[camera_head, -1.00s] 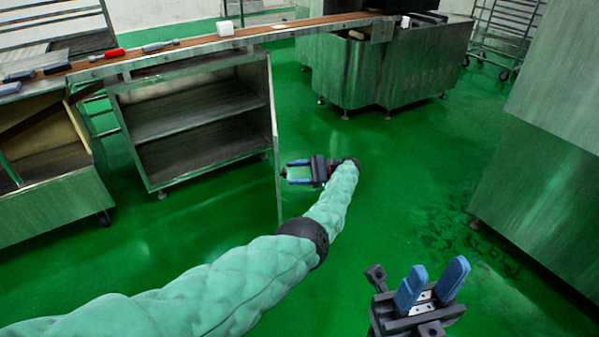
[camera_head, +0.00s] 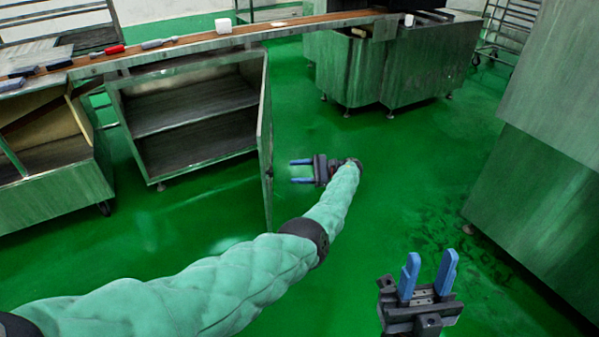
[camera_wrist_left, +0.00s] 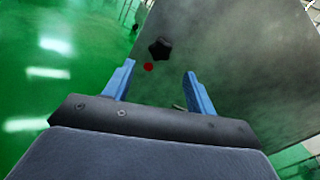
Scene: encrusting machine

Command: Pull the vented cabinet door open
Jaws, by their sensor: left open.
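The cabinet door (camera_head: 265,140) stands swung out from the right side of the open cabinet (camera_head: 190,110), seen nearly edge-on. No vents can be made out on it. In the left wrist view the door's grey face (camera_wrist_left: 240,60) fills the right, with a black star-shaped knob (camera_wrist_left: 159,48) and a red dot (camera_wrist_left: 149,67) beside it. My left gripper (camera_head: 291,171) is open and empty to the right of the door, fingers pointing at it across a gap. Its fingertips (camera_wrist_left: 158,69) lie on either side below the knob. My right gripper (camera_head: 431,257) is open and empty at lower right.
A conveyor (camera_head: 200,45) with small items runs above the cabinet. A second cabinet (camera_head: 50,190) stands at left. Steel machines stand at the back (camera_head: 390,70) and at right (camera_head: 535,200). Green floor (camera_head: 420,160) around my left gripper is clear.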

